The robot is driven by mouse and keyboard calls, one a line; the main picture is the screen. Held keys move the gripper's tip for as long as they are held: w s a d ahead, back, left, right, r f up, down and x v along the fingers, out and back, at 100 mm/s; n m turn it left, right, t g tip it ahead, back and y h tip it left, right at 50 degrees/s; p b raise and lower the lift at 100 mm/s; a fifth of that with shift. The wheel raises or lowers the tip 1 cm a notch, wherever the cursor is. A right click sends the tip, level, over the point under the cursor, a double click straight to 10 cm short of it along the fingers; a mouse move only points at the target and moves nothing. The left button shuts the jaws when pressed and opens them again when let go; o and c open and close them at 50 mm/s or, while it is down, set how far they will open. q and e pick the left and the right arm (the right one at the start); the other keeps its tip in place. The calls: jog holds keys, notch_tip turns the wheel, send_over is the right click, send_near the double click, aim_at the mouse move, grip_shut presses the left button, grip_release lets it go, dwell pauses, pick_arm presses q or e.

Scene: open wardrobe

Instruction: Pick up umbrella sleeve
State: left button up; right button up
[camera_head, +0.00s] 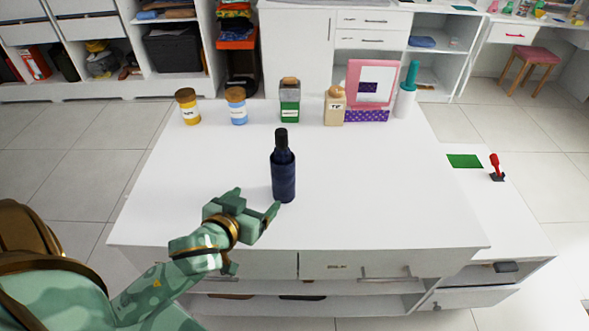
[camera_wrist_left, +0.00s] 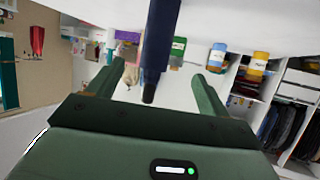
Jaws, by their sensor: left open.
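The umbrella sleeve (camera_head: 284,180) is a dark navy, bottle-shaped thing with a narrow black top. It stands upright near the middle of the white table. My left gripper (camera_head: 258,203) is open and empty, low over the table at the sleeve's front left. One finger reaches close to the sleeve's base in the picture; I see no grip on it. In the left wrist view, which is upside down, the sleeve (camera_wrist_left: 160,40) appears between the two spread fingers of my left gripper (camera_wrist_left: 157,82). My right gripper is not in view.
Along the table's far edge stand a yellow jar (camera_head: 188,108), a blue jar (camera_head: 237,107), a green container (camera_head: 290,103), a beige bottle (camera_head: 335,107), a pink frame (camera_head: 368,72) and a white-and-teal bottle (camera_head: 404,103). The white table (camera_head: 400,190) is clear around the sleeve.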

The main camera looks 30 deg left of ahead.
aim_at(278, 180)
pick_arm(q)
jog(key=b+x, duration=0.1)
jog(key=x, duration=0.2)
jog(key=b+x, duration=0.1)
jog(key=x, duration=0.2)
jog(key=b+x, duration=0.1)
jog(key=x, duration=0.3)
jog(key=shift+w+r, duration=0.25)
jog(key=shift+r, duration=0.05)
jog(key=shift+w+f+b, duration=0.15)
jog(key=shift+w+b, duration=0.25)
jog(key=shift+w, duration=0.15)
jog(key=b+x, duration=0.1)
jog(key=x, duration=0.1)
jog(key=f+b+x, duration=0.1)
jog(key=b+x, duration=0.1)
jog(key=x, duration=0.1)
jog(key=shift+s+d, duration=0.15)
jog(key=shift+s, duration=0.05)
jog(key=shift+w, duration=0.2)
jog(key=shift+r, duration=0.2)
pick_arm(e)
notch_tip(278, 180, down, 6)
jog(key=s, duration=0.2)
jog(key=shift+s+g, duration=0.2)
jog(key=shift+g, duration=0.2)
pick_arm(q)
jog(key=c, duration=1.1)
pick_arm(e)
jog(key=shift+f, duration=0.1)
